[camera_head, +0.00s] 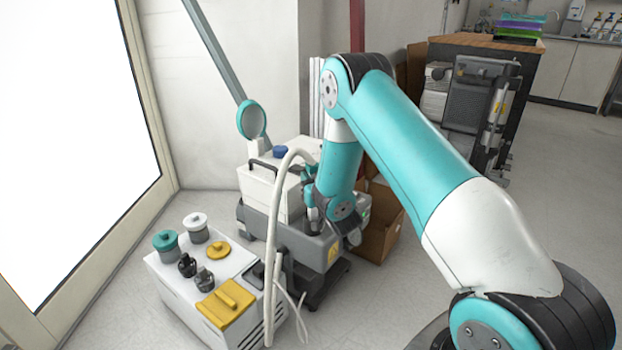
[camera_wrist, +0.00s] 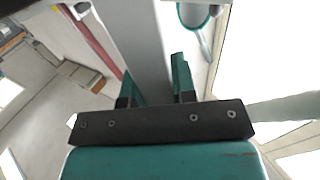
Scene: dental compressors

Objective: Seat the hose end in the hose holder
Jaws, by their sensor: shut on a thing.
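A white hose (camera_head: 273,215) rises from the floor side of the front unit, arches over and runs to my gripper (camera_head: 309,178). A pale length that looks like the hose (camera_wrist: 286,108) crosses the right of the wrist view. My gripper (camera_wrist: 153,70) is shut on the hose near its end; the end itself is hard to make out. A teal ring on a white post (camera_head: 252,120), possibly the hose holder, stands behind and left of my gripper, apart from it. The ring also shows in the wrist view (camera_wrist: 194,14).
A white unit with yellow lids (camera_head: 228,300) and jars stands at front left. A grey machine base (camera_head: 300,245) carries a white box (camera_head: 262,192) beside my gripper. A slanted grey pole (camera_head: 213,45) rises behind. A cardboard box (camera_head: 382,235) stands right. Open floor lies farther right.

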